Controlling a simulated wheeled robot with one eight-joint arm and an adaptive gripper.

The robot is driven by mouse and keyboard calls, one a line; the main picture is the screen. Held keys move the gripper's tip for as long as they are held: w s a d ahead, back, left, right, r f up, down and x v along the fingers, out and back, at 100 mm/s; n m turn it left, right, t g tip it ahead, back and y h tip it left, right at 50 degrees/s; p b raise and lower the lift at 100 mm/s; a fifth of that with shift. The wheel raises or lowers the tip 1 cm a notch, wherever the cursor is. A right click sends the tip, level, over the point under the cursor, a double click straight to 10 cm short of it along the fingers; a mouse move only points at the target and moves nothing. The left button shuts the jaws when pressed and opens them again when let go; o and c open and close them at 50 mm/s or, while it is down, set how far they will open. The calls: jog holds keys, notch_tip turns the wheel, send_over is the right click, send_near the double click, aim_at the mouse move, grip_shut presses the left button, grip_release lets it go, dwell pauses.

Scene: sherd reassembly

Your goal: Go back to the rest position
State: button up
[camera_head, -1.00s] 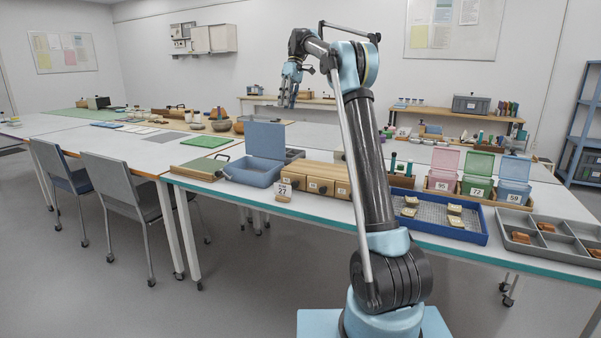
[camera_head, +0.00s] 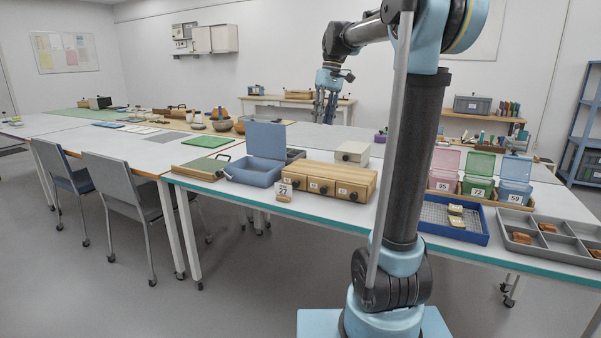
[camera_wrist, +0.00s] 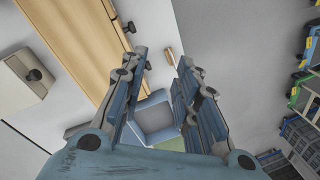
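My gripper (camera_head: 327,108) hangs in the air above the far side of the table in the head view, fingers pointing down. In the wrist view my gripper (camera_wrist: 160,75) shows its two fingers spread well apart with nothing between them. Below it in the wrist view lie the wooden drawer box (camera_wrist: 75,35) and the blue box (camera_wrist: 153,113).
The worktable (camera_head: 330,212) bears a drawer box (camera_head: 325,180), an open blue box (camera_head: 253,172), a blue mesh tray (camera_head: 478,236) with sherds, lidded boxes (camera_head: 478,187) and a grey divided tray (camera_head: 515,245). Two chairs (camera_head: 115,172) stand at left.

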jog(key=s+d+f+m+t, duration=0.1)
jog(key=s+d+f+m, duration=0.2)
jog(key=s+f, duration=1.2)
jog(key=s+d+f+m+t+h, duration=0.1)
jog(key=s+d+f, duration=0.7)
jog(key=s+f, duration=0.8)
jog(key=shift+s+m+t+h, duration=0.25)
jog(key=shift+m+t, duration=0.45)
jog(key=shift+m, duration=0.4)
jog(key=shift+w+f, duration=0.2)
jog(key=shift+w, duration=0.3)
